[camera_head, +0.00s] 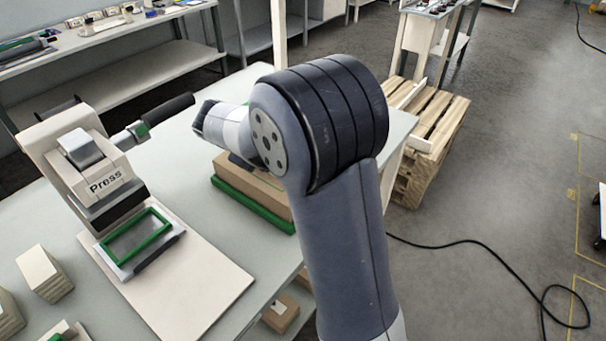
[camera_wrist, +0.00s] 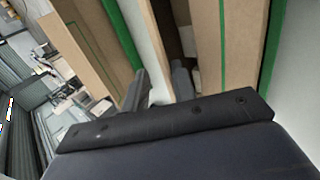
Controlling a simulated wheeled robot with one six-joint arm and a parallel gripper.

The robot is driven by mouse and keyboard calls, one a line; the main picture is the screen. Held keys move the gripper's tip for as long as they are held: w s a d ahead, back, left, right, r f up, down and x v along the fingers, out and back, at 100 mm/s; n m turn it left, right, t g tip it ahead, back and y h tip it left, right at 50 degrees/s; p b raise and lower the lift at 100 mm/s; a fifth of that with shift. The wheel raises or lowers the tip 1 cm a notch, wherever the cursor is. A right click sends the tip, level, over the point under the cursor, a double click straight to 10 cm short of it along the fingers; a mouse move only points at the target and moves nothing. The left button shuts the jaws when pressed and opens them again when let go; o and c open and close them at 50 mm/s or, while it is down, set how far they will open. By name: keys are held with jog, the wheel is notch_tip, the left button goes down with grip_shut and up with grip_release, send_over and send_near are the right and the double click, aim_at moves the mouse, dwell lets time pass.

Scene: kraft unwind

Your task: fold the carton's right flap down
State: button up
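The brown carton (camera_head: 262,190) sits in a green-edged holder (camera_head: 252,208) on the table, partly hidden behind my arm in the head view. In the wrist view brown cardboard panels (camera_wrist: 228,45) with green strips stand on both sides of a dark gap. I cannot tell which panel is the right flap. My gripper (camera_wrist: 160,88) shows two dark fingers, apart from each other, pointing in among the panels. I see nothing clearly held between them, and contact with the cardboard cannot be told. In the head view my arm hides the gripper's fingertips.
A press (camera_head: 95,170) with a black-gripped lever stands left of the carton, a green-framed plate (camera_head: 138,240) below it on a pale board (camera_head: 205,290). Pale blocks (camera_head: 43,272) lie at the lower left. A wooden pallet (camera_head: 432,130) stands beyond the table; a cable crosses the floor.

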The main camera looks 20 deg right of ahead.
jog(key=shift+w+d+r+g+y+p, duration=0.25)
jog(key=shift+g+y+p, duration=0.3)
jog(key=shift+p, duration=1)
jog(key=shift+w+d+r+g+y+p, duration=0.1)
jog(key=shift+d+r+g+y+p, duration=0.2)
jog(key=shift+y+p, duration=0.9)
jog(key=shift+w+d+r+g+y+p, duration=0.25)
jog(key=shift+d+g+p, duration=0.15)
jog(key=shift+p, duration=1.5)
jog(key=shift+a+r+b, duration=0.15)
jog(key=shift+r+b, duration=0.05)
jog(key=shift+b, duration=0.15)
jog(key=b+v, duration=0.1)
jog(key=v, duration=0.9)
jog(key=s+r+m+t+y+p, duration=0.1)
jog(key=s+m+t+y+p, duration=0.1)
jog(key=s, duration=2.4)
jog(key=shift+a+y+p, duration=0.15)
jog(key=shift+y+p, duration=0.65)
jog(key=shift+p, duration=0.2)
jog(key=shift+w, duration=0.1)
